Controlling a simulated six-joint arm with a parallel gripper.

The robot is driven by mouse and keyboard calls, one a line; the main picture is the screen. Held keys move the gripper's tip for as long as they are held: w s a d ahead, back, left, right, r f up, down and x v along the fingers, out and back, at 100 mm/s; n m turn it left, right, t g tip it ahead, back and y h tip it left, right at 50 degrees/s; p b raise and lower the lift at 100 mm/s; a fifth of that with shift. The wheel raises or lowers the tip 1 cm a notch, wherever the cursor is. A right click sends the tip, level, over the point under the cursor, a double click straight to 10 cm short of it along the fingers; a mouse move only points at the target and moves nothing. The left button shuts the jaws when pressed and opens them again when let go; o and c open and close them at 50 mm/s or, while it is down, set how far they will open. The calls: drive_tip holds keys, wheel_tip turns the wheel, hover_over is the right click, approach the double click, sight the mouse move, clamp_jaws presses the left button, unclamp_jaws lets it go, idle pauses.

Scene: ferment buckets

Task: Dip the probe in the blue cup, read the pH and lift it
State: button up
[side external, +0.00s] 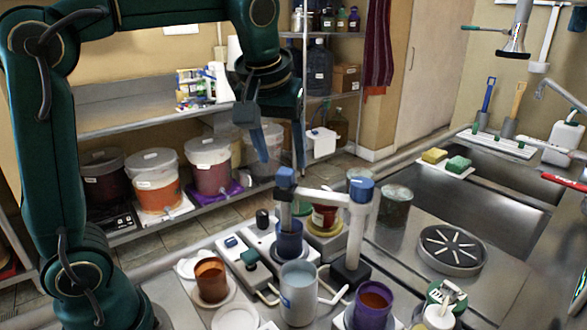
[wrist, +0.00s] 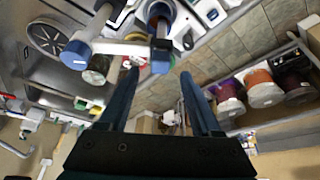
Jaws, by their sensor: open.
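The probe has a blue cap (side external: 286,178) and a grey shaft, and hangs upright from the pale arm of a stand (side external: 330,197). Its shaft reaches down to the blue cup (side external: 290,248); its tip is hidden, and I cannot tell how deep it sits. My gripper (side external: 282,150) is open and empty, above the probe cap and apart from it. In the wrist view my gripper (wrist: 158,82) shows both fingers spread, with the probe cap (wrist: 160,62) showing between and beyond them. No pH readout is legible.
The stand's blue knob (side external: 362,190) rises right of the probe. A brown cup (side external: 211,285), a pale blue-grey jar (side external: 298,300) and a purple cup (side external: 372,302) crowd the counter. Several buckets (side external: 154,180) stand on a shelf behind; a sink (side external: 470,200) is at right.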

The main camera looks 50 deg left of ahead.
sight(284, 171)
drive_tip(key=shift+x, duration=2.05)
clamp_jaws()
drive_tip(key=shift+a, duration=0.1)
